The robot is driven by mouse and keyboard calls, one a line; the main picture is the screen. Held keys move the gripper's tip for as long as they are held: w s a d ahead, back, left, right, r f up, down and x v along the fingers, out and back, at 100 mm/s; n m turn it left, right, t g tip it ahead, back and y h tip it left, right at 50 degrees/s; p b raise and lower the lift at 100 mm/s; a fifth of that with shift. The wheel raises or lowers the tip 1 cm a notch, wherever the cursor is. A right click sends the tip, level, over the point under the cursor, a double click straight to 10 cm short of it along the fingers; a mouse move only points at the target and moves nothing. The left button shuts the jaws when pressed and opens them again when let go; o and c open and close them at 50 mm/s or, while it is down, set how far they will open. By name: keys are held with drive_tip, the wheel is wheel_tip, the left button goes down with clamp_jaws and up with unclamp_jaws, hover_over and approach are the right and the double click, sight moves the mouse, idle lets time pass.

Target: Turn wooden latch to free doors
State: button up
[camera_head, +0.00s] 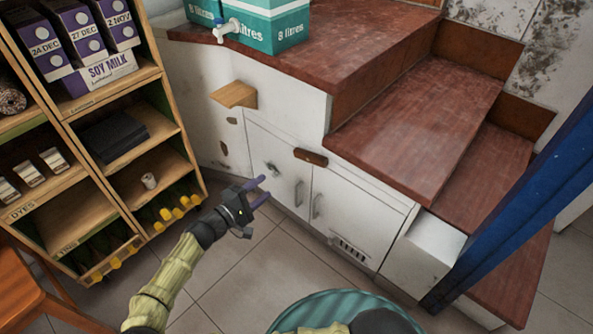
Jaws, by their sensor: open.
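The wooden latch (311,157) is a small dark brown bar with rounded ends. It lies nearly crosswise over the top of the seam between two white cabinet doors under the stairs. The left door (272,152) and the right door (355,212) are shut, each with a grey upright handle near the seam. My gripper (263,189) has purple fingers. It is open and empty, and in the picture it shows left of and below the latch, in front of the left door, apart from both.
A wooden shelf unit (159,82) with soy milk boxes and jars stands at left. A small wooden ledge (235,94) juts from the white wall. A teal water box (275,25) sits on the red-brown top. A blue post (530,195) stands at right. Tiled floor lies below the doors.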

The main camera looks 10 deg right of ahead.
sight(299, 155)
drive_tip(key=shift+a+f+t, duration=0.1)
drive_tip(key=shift+a+t, duration=0.3)
drive_tip(key=shift+a, duration=0.15)
drive_tip(key=b+x, duration=0.6)
drive_tip(key=x, duration=1)
drive_tip(key=shift+w+d+f, duration=0.1)
drive_tip(key=shift+d+f, duration=0.1)
drive_tip(key=shift+w+d+r, duration=0.15)
drive_tip(key=shift+w+d, duration=0.25)
drive_tip(key=shift+d, duration=0.05)
drive_tip(key=c, duration=1)
drive_tip(key=shift+r, duration=0.1)
